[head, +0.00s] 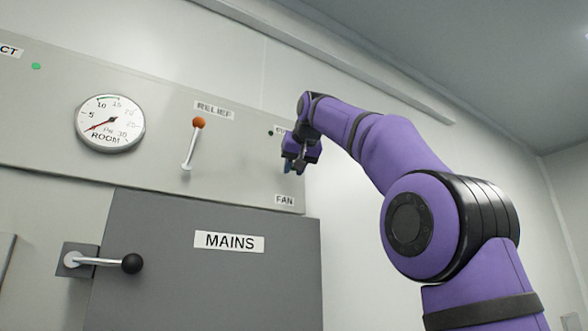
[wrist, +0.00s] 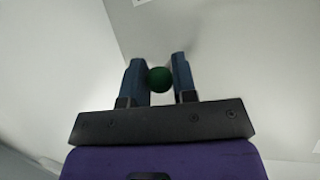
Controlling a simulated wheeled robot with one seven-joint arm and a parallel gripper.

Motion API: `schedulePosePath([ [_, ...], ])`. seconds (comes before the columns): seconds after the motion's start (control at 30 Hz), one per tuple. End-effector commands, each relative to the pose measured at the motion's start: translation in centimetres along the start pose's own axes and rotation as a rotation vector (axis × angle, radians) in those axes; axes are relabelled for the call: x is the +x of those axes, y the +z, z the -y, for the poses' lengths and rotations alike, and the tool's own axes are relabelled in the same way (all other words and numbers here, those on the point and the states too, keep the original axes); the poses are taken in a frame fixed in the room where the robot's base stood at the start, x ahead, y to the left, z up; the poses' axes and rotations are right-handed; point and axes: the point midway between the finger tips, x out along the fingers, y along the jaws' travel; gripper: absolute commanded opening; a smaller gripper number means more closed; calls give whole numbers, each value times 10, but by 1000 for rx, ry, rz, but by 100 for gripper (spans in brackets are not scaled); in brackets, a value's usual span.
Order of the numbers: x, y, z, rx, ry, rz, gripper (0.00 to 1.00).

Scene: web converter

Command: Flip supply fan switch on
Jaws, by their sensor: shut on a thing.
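The supply fan switch sits at the right end of the grey panel. Its green ball knob (wrist: 160,79) shows in the wrist view between the two blue fingers of my gripper (wrist: 159,70), which is shut on it. In the head view my gripper (head: 293,166) is at the panel's right edge, just above the FAN label (head: 285,200). The switch's lever and base are hidden behind my gripper there, so I cannot tell its tilt. A label above, starting with "SU", is partly covered by my wrist.
The RELIEF lever (head: 193,143) with an orange knob stands left of my gripper, pointing up. A round ROOM gauge (head: 109,123) is further left. Below are the MAINS door (head: 215,280) and a black-knobbed handle (head: 105,262). Right of the panel is bare wall.

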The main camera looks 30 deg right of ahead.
Motion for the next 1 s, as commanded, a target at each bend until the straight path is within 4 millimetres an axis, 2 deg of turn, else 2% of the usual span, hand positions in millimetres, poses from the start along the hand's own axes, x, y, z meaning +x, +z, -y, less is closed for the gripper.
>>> schedulePosePath([
  [0.7,0,-2,0,-9,9,43,2],
  [0.73,0,-2,0,-9,9,43,28],
  [0.83,0,-2,0,-9,9,43,50],
  [1.0,0,-2,0,-9,9,43,50],
])
